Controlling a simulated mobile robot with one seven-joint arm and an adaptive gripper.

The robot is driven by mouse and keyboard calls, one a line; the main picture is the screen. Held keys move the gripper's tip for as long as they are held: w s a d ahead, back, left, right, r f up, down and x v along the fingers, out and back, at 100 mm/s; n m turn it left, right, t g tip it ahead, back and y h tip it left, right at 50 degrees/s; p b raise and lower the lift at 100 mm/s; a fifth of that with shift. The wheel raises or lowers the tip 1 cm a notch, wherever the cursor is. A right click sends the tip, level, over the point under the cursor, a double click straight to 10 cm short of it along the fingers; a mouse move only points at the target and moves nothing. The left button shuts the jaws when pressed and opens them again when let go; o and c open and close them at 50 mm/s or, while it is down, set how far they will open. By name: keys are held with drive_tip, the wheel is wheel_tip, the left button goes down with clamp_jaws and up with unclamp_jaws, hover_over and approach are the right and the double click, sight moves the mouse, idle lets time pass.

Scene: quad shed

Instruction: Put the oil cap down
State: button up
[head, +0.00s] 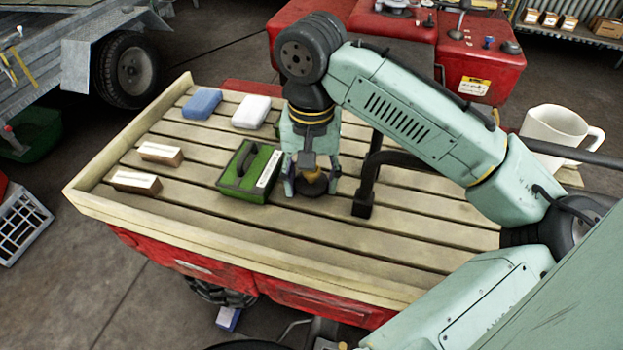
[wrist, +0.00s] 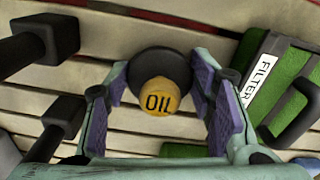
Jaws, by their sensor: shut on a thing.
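The oil cap (wrist: 158,96) has a yellow top marked OIL and a wider black part; it also shows in the head view (head: 312,178). My gripper (wrist: 160,88) is shut on it, with one purple-padded finger on each side. In the head view my gripper (head: 311,186) points down, low over the slatted wooden rack (head: 200,203). I cannot tell whether the cap touches the slats.
A green FILTER box (head: 243,182) with a black handle stands just left of my gripper. A black bent bar (head: 362,198) is close on its right. Blue (head: 202,102) and white (head: 251,112) blocks and two small boxes (head: 136,182) lie farther left. Front slats are clear.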

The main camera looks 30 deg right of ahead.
drive_tip(key=shift+f, duration=0.1)
drive_tip(key=o, duration=1.1)
drive_tip(key=shift+c, duration=0.2)
